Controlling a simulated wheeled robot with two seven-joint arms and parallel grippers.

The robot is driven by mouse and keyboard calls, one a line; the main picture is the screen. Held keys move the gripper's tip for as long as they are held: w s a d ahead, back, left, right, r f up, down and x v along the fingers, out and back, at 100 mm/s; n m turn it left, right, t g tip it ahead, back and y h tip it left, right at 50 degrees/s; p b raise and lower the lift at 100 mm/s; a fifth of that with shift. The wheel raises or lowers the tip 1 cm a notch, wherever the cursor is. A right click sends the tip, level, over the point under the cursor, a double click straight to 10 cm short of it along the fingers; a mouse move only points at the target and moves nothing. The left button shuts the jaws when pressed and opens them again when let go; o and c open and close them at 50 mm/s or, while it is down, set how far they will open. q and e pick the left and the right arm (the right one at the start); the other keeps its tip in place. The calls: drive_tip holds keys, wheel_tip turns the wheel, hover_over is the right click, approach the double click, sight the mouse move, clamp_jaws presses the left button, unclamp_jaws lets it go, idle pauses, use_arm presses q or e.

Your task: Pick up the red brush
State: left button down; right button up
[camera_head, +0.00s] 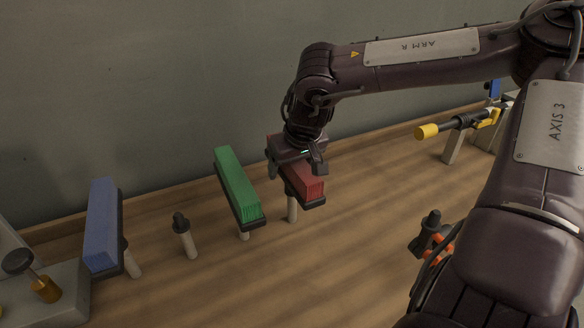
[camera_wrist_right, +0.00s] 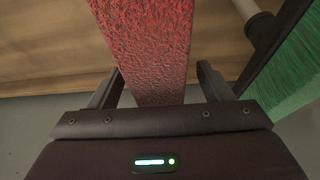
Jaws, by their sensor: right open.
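The red brush (camera_head: 303,181) rests on a short post toward the back of the wooden surface in the head view. My right gripper (camera_head: 295,165) is directly over it and hides its far part. In the right wrist view the red brush (camera_wrist_right: 148,50) runs between the two fingers of my right gripper (camera_wrist_right: 160,85), which are open, one on each side. I cannot tell whether the fingers touch it. My left gripper is not in view.
A green brush (camera_head: 237,185) stands just left of the red one, and shows close by in the wrist view (camera_wrist_right: 290,70). A blue brush (camera_head: 102,225) is further left. A yellow-tipped tool (camera_head: 450,126) is at right.

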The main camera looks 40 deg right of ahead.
drive_tip(key=shift+f, duration=0.2)
idle(0.4)
drive_tip(key=c, duration=1.2)
drive_tip(key=shift+r, duration=0.1)
drive_tip(key=shift+c, duration=0.2)
